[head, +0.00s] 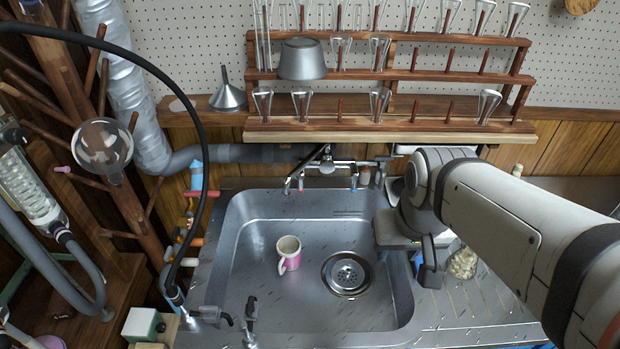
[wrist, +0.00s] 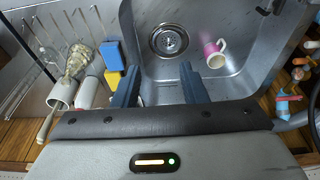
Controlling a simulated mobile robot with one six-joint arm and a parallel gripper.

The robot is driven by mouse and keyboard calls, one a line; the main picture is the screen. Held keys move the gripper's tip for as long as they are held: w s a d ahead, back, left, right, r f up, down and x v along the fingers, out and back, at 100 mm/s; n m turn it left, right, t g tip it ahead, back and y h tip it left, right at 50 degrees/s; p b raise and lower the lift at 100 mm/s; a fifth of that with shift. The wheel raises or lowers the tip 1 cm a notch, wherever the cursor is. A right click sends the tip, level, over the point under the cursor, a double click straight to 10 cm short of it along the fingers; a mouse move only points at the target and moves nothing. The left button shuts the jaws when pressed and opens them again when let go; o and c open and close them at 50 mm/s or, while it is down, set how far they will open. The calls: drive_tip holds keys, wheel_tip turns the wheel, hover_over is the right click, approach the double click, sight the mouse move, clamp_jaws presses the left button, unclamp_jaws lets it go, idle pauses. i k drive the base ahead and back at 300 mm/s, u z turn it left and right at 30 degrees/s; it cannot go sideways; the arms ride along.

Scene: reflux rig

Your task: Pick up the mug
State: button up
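The mug is clear of the fingers.
The drain (head: 347,274) lies right of the mug. A faucet (head: 322,170) stands at the sink's back edge. A wooden rack (head: 400,127) with glassware hangs behind. In the wrist view a blue and yellow sponge (wrist: 112,58) lies left of the sink. The sink floor around the mug is clear.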

sight(289, 247)
drive_tip(key=u, duration=0.1)
drive_tip(key=k, duration=0.5)
drive_tip(key=z, duration=1.3)
drive_tip(key=k, duration=0.75)
drive_tip(key=u, duration=1.15)
drive_tip(key=i, duration=1)
